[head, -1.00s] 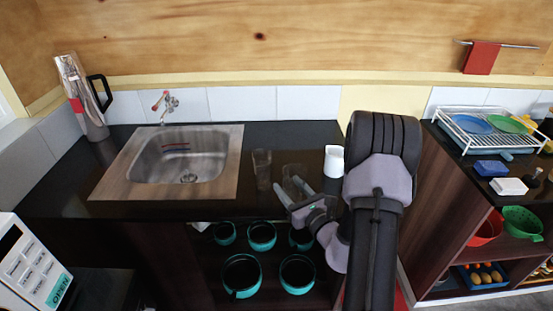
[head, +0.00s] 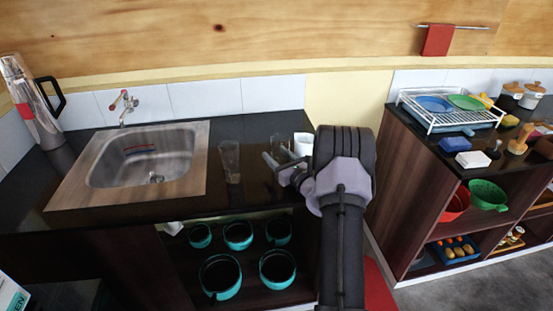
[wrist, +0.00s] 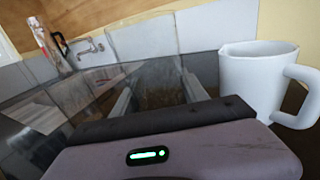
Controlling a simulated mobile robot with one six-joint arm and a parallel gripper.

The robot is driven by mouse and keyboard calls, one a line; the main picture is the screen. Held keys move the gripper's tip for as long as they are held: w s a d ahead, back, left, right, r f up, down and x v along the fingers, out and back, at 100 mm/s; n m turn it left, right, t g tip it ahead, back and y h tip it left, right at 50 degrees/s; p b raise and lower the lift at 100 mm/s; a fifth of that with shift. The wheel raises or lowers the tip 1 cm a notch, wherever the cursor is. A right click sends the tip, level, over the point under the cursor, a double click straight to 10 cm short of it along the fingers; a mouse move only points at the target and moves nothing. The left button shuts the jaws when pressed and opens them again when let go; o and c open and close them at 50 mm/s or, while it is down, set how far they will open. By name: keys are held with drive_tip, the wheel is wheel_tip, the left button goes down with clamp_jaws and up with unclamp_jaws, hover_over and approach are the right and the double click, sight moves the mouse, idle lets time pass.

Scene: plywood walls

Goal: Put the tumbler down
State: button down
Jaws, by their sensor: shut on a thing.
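My gripper (head: 275,157) is shut on a clear glass tumbler (wrist: 157,84), whose see-through body shows faintly between the two fingers in the wrist view. In the head view this tumbler is mostly lost against the dark counter (head: 258,130) and behind my gripper. It is over the counter, left of a white mug (head: 303,143). I cannot tell whether its base touches the surface. A second clear glass (head: 229,160) stands upright on the counter to the left of my gripper, apart from it.
The white mug also shows close on the right in the wrist view (wrist: 250,82). A sink (head: 150,160) with a tap is to the left. Several teal pots (head: 220,275) sit on the shelf below. A dish rack (head: 450,110) stands on the right unit.

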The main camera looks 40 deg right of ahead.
drive_tip(key=c, duration=0.6)
unclamp_jaws()
